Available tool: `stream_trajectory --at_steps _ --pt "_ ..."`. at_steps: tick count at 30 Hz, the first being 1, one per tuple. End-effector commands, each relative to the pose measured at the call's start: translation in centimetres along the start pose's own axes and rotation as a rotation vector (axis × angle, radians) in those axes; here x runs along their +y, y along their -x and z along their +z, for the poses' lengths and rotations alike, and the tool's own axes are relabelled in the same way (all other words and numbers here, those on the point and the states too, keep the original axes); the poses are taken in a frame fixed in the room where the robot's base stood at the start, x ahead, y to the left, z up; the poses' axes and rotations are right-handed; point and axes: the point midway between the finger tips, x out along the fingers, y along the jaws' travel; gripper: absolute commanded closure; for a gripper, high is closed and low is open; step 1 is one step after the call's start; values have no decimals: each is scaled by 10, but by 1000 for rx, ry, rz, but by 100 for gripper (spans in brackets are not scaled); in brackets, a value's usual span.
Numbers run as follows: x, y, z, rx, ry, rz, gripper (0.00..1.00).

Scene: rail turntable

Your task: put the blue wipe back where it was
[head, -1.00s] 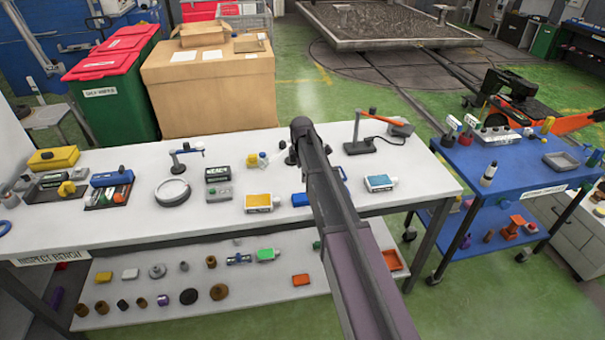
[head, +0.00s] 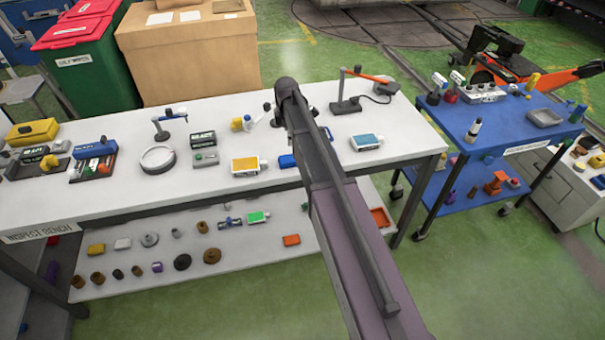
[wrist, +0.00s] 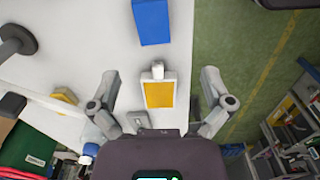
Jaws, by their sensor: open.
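A plain blue block-like piece (head: 287,161), perhaps the blue wipe, lies on the white bench, partly hidden by my arm in the head view. It also shows at the top of the wrist view (wrist: 151,22), beyond my fingertips. A white pack with a yellow label (head: 245,165) lies left of it. In the wrist view that pack (wrist: 159,94) lies between my spread fingers in the picture, with no visible contact. My gripper (wrist: 159,78) is open and empty above the bench. A white pack with a blue label (head: 366,142) lies right of my arm.
On the bench (head: 110,205) stand a round ring stand (head: 158,159), a grey box (head: 205,157) and a lamp-like stand (head: 346,104). Several small parts lie on the lower shelf. A blue cart (head: 505,122) stands right. Bare bench lies in front of the packs.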

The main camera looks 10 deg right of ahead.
Motion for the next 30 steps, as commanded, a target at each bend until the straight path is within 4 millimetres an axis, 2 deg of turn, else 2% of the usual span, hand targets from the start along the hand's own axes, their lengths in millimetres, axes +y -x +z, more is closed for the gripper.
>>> stream_trajectory --at_steps 8,24,30 --pt "-68 0 4 0 -312 0 0" --pt "-224 0 15 -1 -1148 1 0" --pt "-264 0 18 -1 -1388 1 0"
